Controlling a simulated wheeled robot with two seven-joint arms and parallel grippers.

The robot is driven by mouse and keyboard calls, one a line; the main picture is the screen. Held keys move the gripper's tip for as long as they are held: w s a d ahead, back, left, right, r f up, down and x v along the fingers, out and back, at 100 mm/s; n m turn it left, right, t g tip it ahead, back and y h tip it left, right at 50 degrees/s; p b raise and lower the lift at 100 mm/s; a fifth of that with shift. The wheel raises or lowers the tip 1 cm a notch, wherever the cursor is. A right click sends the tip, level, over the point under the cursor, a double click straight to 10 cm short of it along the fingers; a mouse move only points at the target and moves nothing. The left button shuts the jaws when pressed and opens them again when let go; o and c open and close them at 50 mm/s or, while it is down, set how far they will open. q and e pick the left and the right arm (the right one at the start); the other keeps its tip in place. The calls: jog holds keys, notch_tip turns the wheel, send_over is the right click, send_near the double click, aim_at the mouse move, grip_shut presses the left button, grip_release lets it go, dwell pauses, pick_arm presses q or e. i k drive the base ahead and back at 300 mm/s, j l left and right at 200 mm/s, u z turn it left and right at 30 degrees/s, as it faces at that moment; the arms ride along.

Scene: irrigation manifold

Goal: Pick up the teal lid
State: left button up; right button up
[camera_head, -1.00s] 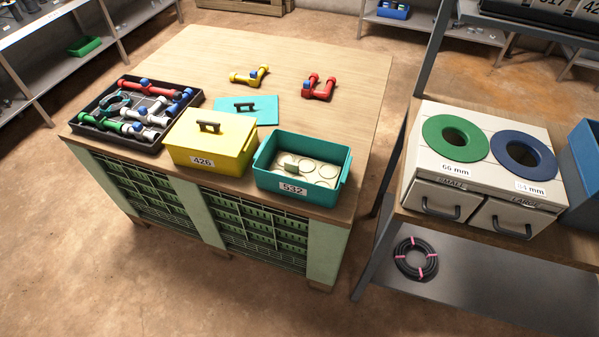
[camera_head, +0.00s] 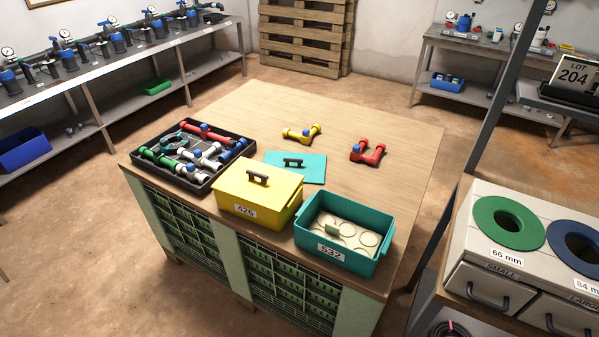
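The teal lid (camera_head: 311,169) is a flat square plate with a dark handle (camera_head: 293,162) on top. It lies flat on the wooden table (camera_head: 396,125), behind the yellow box and the open teal box. The open teal box (camera_head: 316,245), marked 532, stands at the table's front right and holds pale round rings. The yellow box (camera_head: 237,211), marked 426, has its yellow lid on and stands left of the teal box. Neither of my grippers is in view.
A black tray (camera_head: 163,175) of pipe fittings stands at the table's left. A yellow fitting (camera_head: 301,133) and a red fitting (camera_head: 368,153) lie behind the lid. The table's back is clear.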

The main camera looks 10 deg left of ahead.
aim_at(312, 166)
jog(key=z, duration=0.2)
jog(key=i+j+z, duration=0.1)
jog(key=j+z, duration=0.85)
jog(key=i+l, duration=0.05)
jog(key=l, duration=0.05)
